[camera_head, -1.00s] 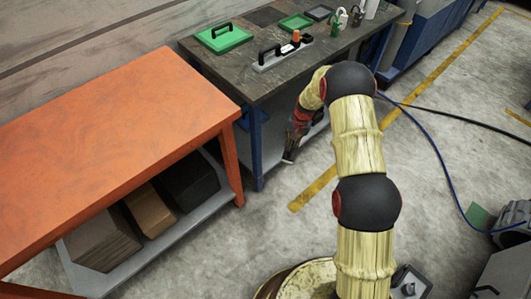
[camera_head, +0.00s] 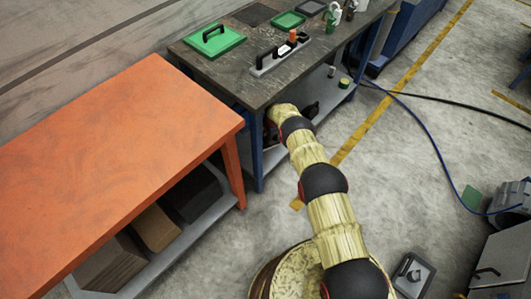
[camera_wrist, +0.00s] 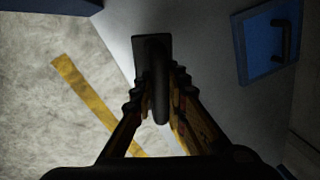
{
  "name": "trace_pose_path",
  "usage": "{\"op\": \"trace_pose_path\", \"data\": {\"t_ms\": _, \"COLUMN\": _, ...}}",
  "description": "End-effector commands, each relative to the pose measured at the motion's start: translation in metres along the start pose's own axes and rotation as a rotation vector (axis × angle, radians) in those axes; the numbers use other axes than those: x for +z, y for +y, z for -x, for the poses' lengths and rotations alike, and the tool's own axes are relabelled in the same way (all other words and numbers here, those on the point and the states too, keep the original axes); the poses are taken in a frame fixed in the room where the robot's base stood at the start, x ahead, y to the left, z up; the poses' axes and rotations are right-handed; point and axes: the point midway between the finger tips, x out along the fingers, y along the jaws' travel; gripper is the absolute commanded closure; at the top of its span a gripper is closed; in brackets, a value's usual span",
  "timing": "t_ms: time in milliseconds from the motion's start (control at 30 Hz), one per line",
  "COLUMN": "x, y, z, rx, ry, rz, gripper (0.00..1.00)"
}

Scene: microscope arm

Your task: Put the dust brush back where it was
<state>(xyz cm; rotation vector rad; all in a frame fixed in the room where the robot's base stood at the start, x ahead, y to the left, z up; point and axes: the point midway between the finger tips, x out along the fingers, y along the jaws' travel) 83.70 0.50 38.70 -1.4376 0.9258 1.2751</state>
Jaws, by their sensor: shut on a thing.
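The dust brush is a dark, long-handled thing with a flat dark rectangular end (camera_wrist: 150,48), seen in the wrist view. My gripper (camera_wrist: 156,90) has its two ridged fingers closed on the brush's handle from both sides. The brush is over the edge between the pale grey lower shelf (camera_wrist: 210,90) and the concrete floor; I cannot tell whether it touches the shelf. In the head view my arm reaches in under the dark-topped workbench (camera_head: 225,70), and the gripper and brush are hidden by the tabletop and my arm.
A blue flat thing with a black handle (camera_wrist: 268,45) lies on the shelf at right in the wrist view. A round yellow-and-black item (camera_head: 344,83) stands on the shelf's right part. The orange table (camera_head: 110,150) is close on the left. A blue leg (camera_head: 257,150) stands beside my arm.

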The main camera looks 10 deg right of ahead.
Motion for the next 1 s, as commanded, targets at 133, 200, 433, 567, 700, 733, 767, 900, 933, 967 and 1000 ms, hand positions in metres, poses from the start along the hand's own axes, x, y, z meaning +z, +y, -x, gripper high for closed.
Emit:
{"op": "trace_pose_path", "data": {"t_ms": 133, "x": 0.0, "y": 0.003, "z": -0.02, "rx": -0.002, "ry": 0.002, "rz": -0.015, "gripper": 1.0}}
{"op": "trace_pose_path", "data": {"t_ms": 200, "x": -0.001, "y": 0.006, "z": -0.034, "rx": -0.001, "ry": 0.002, "rz": -0.016, "gripper": 1.0}}
{"op": "trace_pose_path", "data": {"t_ms": 433, "x": -0.001, "y": 0.009, "z": -0.06, "rx": -0.004, "ry": 0.003, "rz": -0.015, "gripper": 1.0}}
{"op": "trace_pose_path", "data": {"t_ms": 567, "x": -0.001, "y": 0.011, "z": -0.067, "rx": -0.003, "ry": 0.002, "rz": -0.015, "gripper": 1.0}}
{"op": "trace_pose_path", "data": {"t_ms": 700, "x": -0.001, "y": 0.015, "z": -0.087, "rx": -0.002, "ry": 0.002, "rz": -0.015, "gripper": 1.0}}
{"op": "trace_pose_path", "data": {"t_ms": 733, "x": -0.001, "y": 0.016, "z": -0.092, "rx": -0.002, "ry": 0.002, "rz": -0.015, "gripper": 1.0}}
{"op": "trace_pose_path", "data": {"t_ms": 767, "x": -0.002, "y": 0.016, "z": -0.097, "rx": -0.002, "ry": 0.002, "rz": -0.015, "gripper": 1.0}}
{"op": "trace_pose_path", "data": {"t_ms": 900, "x": -0.002, "y": 0.016, "z": -0.102, "rx": -0.004, "ry": 0.003, "rz": -0.015, "gripper": 1.0}}
{"op": "trace_pose_path", "data": {"t_ms": 933, "x": -0.002, "y": 0.016, "z": -0.101, "rx": -0.004, "ry": 0.003, "rz": -0.015, "gripper": 1.0}}
{"op": "trace_pose_path", "data": {"t_ms": 967, "x": -0.002, "y": 0.016, "z": -0.101, "rx": -0.004, "ry": 0.003, "rz": -0.014, "gripper": 1.0}}
{"op": "trace_pose_path", "data": {"t_ms": 1000, "x": -0.002, "y": 0.016, "z": -0.1, "rx": -0.004, "ry": 0.002, "rz": -0.015, "gripper": 1.0}}
